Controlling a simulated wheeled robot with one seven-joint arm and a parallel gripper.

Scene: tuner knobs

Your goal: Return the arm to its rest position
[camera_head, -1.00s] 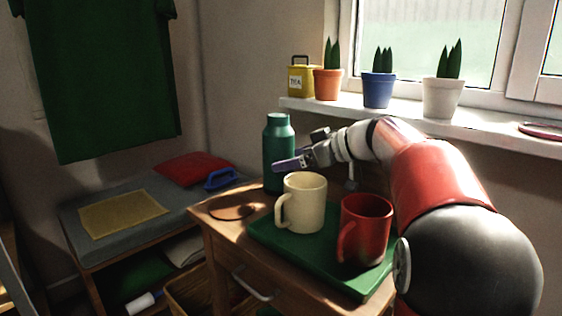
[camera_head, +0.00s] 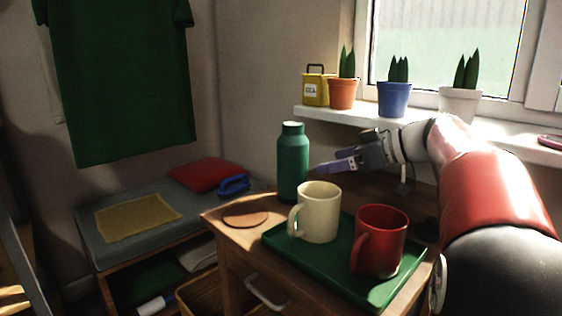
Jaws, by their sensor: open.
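My gripper (camera_head: 328,167) is at the end of my red and black arm, held above the back of the wooden cabinet. Its purple fingers point left toward the green bottle (camera_head: 293,163), and I see no object between them. The fingertips lie just right of the bottle in the picture; whether they touch it I cannot tell. The cream mug (camera_head: 320,212) and the red mug (camera_head: 380,240) stand upright on the green tray (camera_head: 335,276), in front of and below the gripper. My arm covers the right side of the view.
The wooden cabinet (camera_head: 222,212) carries a round brown coaster (camera_head: 246,218) at its left. The windowsill (camera_head: 320,112) behind my arm holds a yellow tea tin (camera_head: 316,89) and potted plants in orange, blue and white pots. A low grey bench (camera_head: 100,250) stands left.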

